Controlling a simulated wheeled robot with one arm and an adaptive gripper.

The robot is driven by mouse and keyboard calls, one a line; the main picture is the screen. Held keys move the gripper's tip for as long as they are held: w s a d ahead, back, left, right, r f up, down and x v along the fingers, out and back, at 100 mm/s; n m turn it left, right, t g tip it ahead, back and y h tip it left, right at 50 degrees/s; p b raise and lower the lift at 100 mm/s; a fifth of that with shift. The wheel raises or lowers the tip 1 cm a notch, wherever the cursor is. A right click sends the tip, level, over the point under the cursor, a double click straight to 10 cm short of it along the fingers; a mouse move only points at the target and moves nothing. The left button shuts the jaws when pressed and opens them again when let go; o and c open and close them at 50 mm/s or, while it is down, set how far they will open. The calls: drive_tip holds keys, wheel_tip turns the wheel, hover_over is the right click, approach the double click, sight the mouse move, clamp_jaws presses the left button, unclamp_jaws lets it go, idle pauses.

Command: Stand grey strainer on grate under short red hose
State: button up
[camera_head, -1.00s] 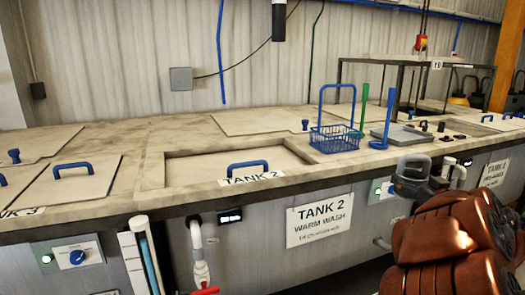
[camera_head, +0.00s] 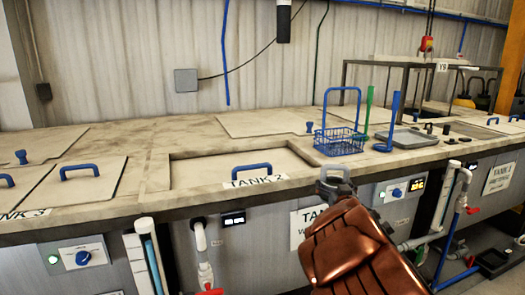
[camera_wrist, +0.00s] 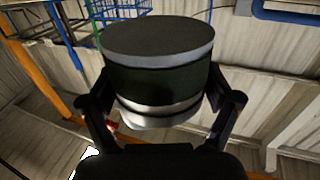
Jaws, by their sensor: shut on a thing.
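My gripper (camera_head: 336,178) is in front of the counter's front edge, right of the TANK 2 label in the head view. In the wrist view its two fingers are shut on a round thing, which I take for the grey strainer (camera_wrist: 160,78). It has a flat grey disc at one end, a dark band around the middle and a pale rim. In the head view only a small grey part of it shows at my gripper. I cannot clearly make out a grate or a short red hose.
A blue wire basket (camera_head: 339,142) stands on the counter behind my gripper. A grey tray (camera_head: 406,138) and blue and green upright tools stand right of it. Tank lids with blue handles (camera_head: 80,170) lie at the left. A black frame (camera_head: 385,64) stands at the back right.

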drive_tip(key=a, duration=0.1)
drive_tip(key=a+f, duration=0.2)
drive_tip(key=a, duration=0.1)
drive_tip(key=shift+w+a, duration=0.1)
drive_tip(key=shift+w, duration=0.15)
idle(1.9)
